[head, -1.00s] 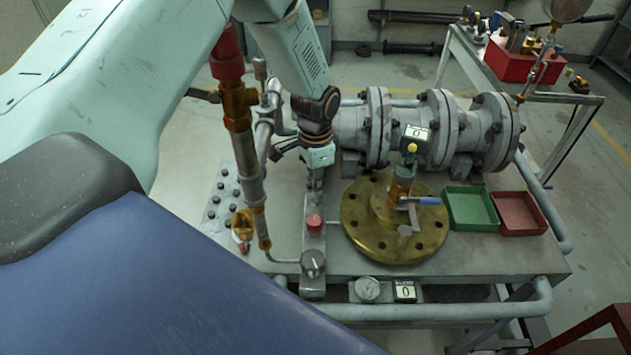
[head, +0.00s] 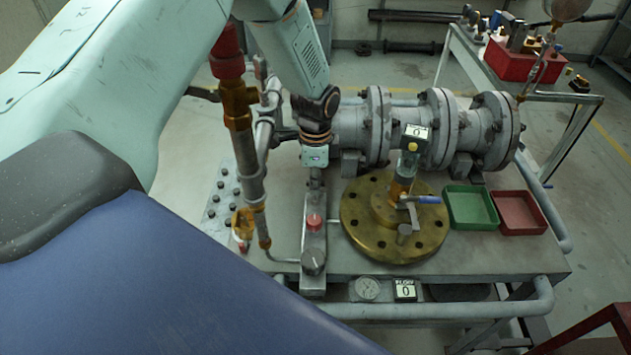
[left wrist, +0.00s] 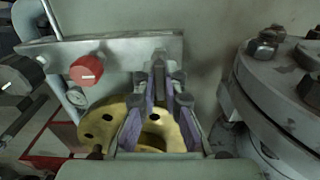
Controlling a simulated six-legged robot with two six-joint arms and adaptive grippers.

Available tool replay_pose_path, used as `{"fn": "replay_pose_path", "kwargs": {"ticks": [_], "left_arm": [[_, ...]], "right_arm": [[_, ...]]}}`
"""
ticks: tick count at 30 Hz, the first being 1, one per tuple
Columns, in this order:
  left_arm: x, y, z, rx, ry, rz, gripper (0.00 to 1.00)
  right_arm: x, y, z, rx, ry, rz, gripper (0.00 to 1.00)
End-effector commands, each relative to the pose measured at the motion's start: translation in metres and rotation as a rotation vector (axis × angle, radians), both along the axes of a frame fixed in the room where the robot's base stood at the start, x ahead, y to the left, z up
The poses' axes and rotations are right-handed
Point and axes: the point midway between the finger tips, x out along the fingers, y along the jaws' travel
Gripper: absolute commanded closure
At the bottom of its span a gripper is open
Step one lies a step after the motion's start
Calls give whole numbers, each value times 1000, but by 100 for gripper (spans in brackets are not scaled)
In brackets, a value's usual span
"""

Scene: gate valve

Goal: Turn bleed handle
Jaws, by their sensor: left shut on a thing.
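A grey manifold block (head: 314,243) stands on the bench with a red knob (head: 314,220) and a dark grey knob (head: 313,262). My left gripper (head: 316,178) points down at its far end, and its fingers are small and partly hidden there. In the left wrist view my left gripper (left wrist: 160,100) is shut on a small grey handle (left wrist: 158,68), taken to be the bleed handle, at one end of the block. The red knob also shows there (left wrist: 86,70), clear of the fingers. My right gripper is not in view.
A brass flange (head: 360,225) with a blue-handled lever (head: 428,200) lies to the right. Grey flanged pipework (head: 440,130) runs behind. A green tray (head: 472,208) and a red tray (head: 519,213) sit at the right. A brass-fitted pipe (head: 248,160) rises left of my gripper.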

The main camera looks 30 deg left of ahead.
Motion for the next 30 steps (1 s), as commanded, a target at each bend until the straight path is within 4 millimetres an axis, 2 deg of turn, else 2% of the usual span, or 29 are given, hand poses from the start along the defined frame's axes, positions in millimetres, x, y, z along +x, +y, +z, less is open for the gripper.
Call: {"fn": "replay_pose_path", "kwargs": {"ticks": [7,8,16,26,30], "left_arm": [[4,1,3,2,-11,-3,100],[4,1,3,2,-11,-3,90],[2,0,2,1,-6,-2,67],[1,0,1,0,-2,8,67],[1,0,1,1,-2,76,67]], "right_arm": [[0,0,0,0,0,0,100],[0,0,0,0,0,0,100],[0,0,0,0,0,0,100],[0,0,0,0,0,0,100],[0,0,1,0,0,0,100]]}}
